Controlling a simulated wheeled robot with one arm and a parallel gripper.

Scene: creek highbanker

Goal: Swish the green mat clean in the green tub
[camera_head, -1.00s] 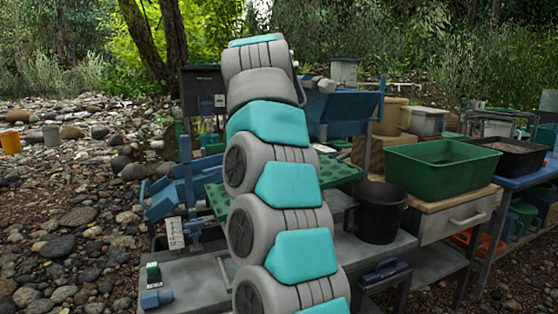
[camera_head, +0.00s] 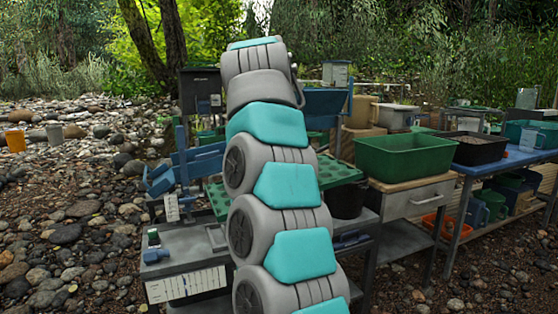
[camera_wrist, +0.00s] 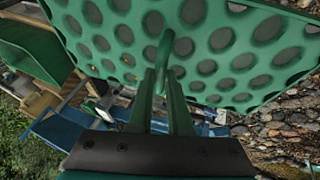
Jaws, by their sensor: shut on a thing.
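The green mat (camera_head: 338,173), a flat perforated sheet, shows on both sides of my arm in the head view; its middle is hidden behind the arm. In the wrist view the mat (camera_wrist: 215,45) fills the upper part, with round holes. My gripper (camera_wrist: 164,78) is shut on a green upright tab or handle of the mat. The green tub (camera_head: 405,158) stands on a wooden-topped drawer cabinet, right of the mat and apart from it. The tub's wall (camera_wrist: 30,48) also seems to show at the wrist view's left edge. My gripper is hidden in the head view.
A black bucket (camera_head: 346,202) stands on the grey bench, partly below the mat. A blue table (camera_head: 505,160) at right holds a dark tray (camera_head: 470,150). Blue sluice equipment (camera_head: 190,165) stands left of my arm. Stony ground lies at left and in front.

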